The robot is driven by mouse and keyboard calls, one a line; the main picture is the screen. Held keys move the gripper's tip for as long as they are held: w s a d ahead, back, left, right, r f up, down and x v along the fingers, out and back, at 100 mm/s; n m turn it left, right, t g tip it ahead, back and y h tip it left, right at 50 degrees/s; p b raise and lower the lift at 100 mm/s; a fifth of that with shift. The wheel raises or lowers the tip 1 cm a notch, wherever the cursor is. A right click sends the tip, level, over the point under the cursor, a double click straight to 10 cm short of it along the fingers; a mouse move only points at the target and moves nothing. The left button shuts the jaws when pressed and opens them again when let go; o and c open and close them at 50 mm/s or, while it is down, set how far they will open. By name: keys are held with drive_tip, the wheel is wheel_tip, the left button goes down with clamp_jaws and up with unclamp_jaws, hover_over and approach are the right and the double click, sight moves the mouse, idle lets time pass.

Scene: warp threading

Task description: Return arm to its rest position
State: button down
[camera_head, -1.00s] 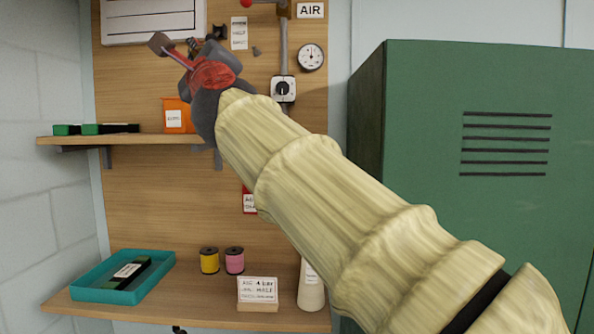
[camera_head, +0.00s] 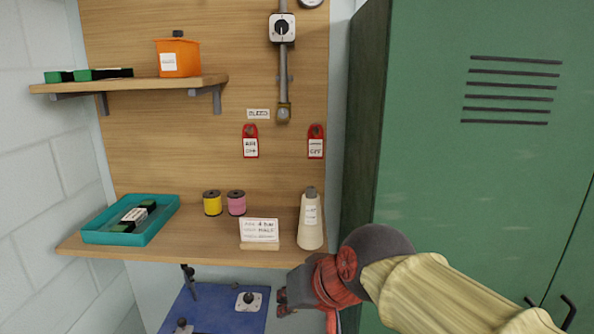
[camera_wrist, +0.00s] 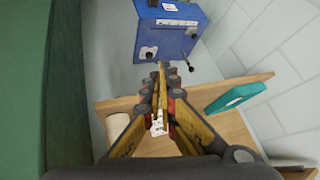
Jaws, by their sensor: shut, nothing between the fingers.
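My arm, in a cream ribbed sleeve, reaches in from the lower right of the head view. My gripper (camera_head: 284,300) points left, just below the front edge of the lower shelf (camera_head: 185,250) and by the right edge of the blue box (camera_head: 215,308). In the wrist view my gripper (camera_wrist: 161,72) has its fingers together at the tips with nothing held. Beyond the tips, the blue box (camera_wrist: 172,38) shows in the wrist view.
A teal tray (camera_head: 98,236), yellow spool (camera_head: 212,204), pink spool (camera_head: 236,204), sign card (camera_head: 259,231) and cream cone (camera_head: 311,225) stand on the lower shelf. The upper shelf (camera_head: 150,86) holds an orange bin (camera_head: 177,58). A green cabinet (camera_head: 460,180) stands right.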

drive_tip(key=s+d+f+m+h+p, duration=0.1)
drive_tip(key=s+d+f+h, duration=0.1)
drive_tip(key=s+d+f, duration=0.2)
drive_tip(key=s+d+f+m+h+p, duration=0.1)
drive_tip(key=s+d+f, duration=0.4)
drive_tip(key=s+d, duration=0.5)
drive_tip(key=d+h, duration=0.1)
drive_tip(key=d, duration=0.5)
drive_tip(key=shift+s+d+g+h, duration=0.35)
drive_tip(key=shift+s+g+h, duration=0.05)
drive_tip(key=c, duration=2.6)
unclamp_jaws()
